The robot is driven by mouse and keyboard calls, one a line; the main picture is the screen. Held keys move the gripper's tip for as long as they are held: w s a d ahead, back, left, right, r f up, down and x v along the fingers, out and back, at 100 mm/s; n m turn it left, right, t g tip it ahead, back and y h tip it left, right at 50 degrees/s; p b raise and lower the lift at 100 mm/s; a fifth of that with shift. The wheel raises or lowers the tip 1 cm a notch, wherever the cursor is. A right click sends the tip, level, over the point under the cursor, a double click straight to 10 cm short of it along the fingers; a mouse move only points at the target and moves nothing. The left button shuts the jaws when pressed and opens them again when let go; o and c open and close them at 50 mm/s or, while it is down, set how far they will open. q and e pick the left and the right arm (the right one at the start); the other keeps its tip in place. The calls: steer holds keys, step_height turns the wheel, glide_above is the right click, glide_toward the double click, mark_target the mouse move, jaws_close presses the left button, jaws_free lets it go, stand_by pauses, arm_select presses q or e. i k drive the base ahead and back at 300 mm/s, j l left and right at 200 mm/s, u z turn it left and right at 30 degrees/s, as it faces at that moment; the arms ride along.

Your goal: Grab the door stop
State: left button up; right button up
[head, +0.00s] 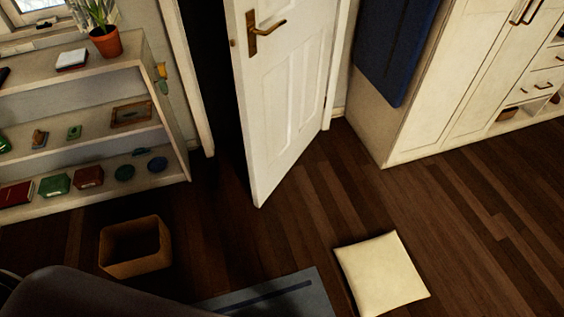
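I cannot make out a door stop for certain in the head view. A white door (285,95) with a brass handle stands partly open, and the floor around its lower edge looks bare. A small yellow and green object (162,78) is at the right side of the shelf; I cannot tell what it is. Several small items lie on the shelves, too small to name surely. Neither of my grippers is in view.
A white shelf unit (182,150) with a potted plant (106,42) stands at left. A brown bin (135,262), a cream cushion (382,273) and a grey-blue mat (305,289) are on the wooden floor. A white cabinet (440,90) stands at right. Floor before the door is clear.

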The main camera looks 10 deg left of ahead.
mark_target(244, 177)
steer(key=u, duration=0.75)
